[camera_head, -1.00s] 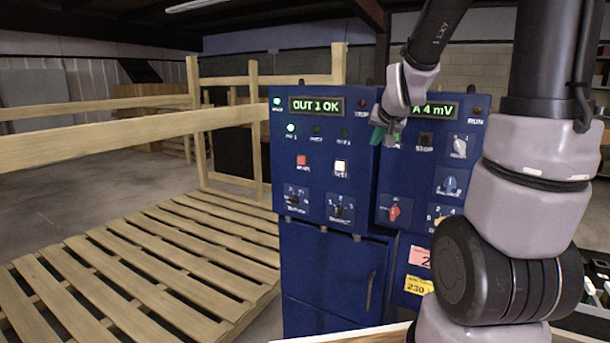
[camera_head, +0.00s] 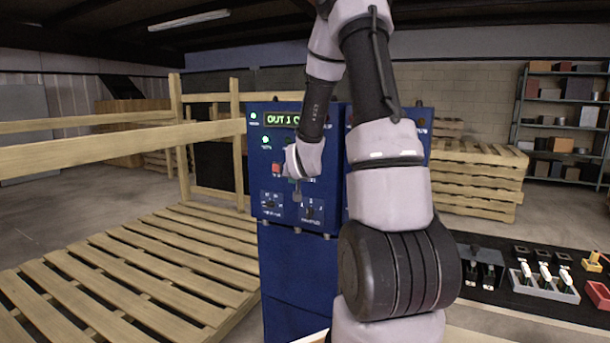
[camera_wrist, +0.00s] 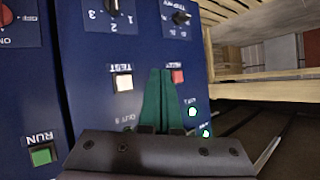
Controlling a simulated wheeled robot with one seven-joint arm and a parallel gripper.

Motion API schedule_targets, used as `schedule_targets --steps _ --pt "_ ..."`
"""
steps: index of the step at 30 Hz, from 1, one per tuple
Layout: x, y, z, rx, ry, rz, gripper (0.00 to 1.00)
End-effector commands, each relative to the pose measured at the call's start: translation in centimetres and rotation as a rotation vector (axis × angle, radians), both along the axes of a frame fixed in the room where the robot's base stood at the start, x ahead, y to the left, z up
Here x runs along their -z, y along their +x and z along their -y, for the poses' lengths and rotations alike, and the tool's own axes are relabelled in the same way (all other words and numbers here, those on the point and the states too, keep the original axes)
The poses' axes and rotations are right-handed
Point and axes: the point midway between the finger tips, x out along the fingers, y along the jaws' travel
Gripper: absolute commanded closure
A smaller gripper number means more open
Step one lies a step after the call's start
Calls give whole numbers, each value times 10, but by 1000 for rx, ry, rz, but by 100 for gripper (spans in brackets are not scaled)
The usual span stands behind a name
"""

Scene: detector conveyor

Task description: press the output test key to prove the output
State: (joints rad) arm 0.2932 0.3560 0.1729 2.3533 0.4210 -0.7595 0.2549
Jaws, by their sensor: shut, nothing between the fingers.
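The white test key (camera_wrist: 122,83), labelled TEST, is on the blue cabinet face in the wrist view. In the head view my arm hides it. My gripper's green fingers (camera_wrist: 161,72) are shut and empty, reaching over the panel between the test key and the red key (camera_wrist: 177,77). The red key also shows in the head view (camera_head: 276,169). The fingertips lie beside the test key in the picture; I cannot tell whether they touch the panel. The green display (camera_head: 282,119) reads "OUT 1 O", its end hidden by my arm.
Two lit green lamps (camera_wrist: 193,111) are close to my fingers. Selector knobs (camera_head: 310,210) are below the keys; a green RUN key (camera_wrist: 41,155) is at the wrist view's lower left. Pallets (camera_head: 130,270) and wooden rails are left; a bench (camera_head: 500,300) with parts is right.

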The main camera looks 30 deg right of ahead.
Motion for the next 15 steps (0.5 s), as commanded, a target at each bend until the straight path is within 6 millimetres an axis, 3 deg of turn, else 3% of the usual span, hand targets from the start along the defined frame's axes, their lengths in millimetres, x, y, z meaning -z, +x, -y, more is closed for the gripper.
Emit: schedule_targets --steps 5,15 --pt "0 4 5 0 0 0 100" --pt "0 31 41 2 0 0 100"
